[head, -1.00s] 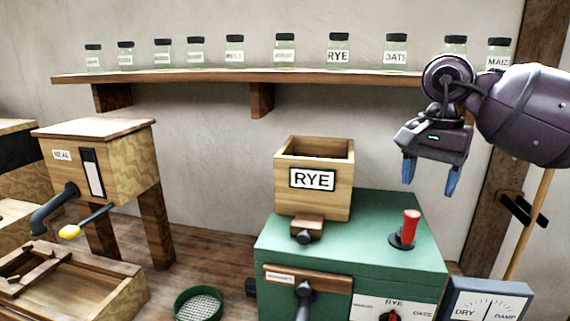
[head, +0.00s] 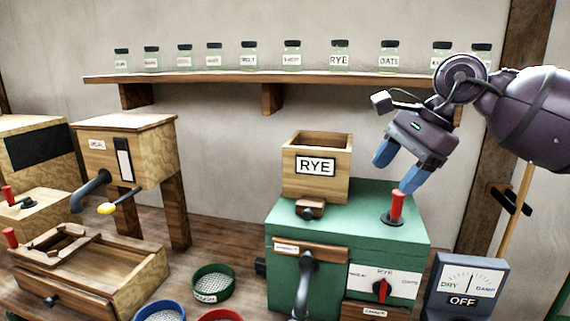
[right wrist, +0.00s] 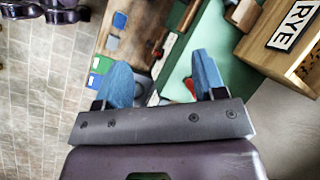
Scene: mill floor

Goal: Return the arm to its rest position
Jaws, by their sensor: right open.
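My right gripper (head: 398,172) hangs from the purple arm at the upper right in the head view, above the green machine and just above its red-handled lever (head: 396,207). Its blue fingers are apart with nothing between them. In the right wrist view, the two blue fingers (right wrist: 162,85) also stand open and empty. The red lever (right wrist: 190,87) is partly hidden by a finger there, and I cannot tell how near it is. My left gripper is in neither view.
The green machine (head: 350,230) bears a wooden RYE hopper (head: 301,187). A dry/damp meter (head: 466,296) stands to its right. A shelf (head: 200,77) of labelled jars runs along the wall behind. A wooden post (head: 500,130) stands near my right arm.

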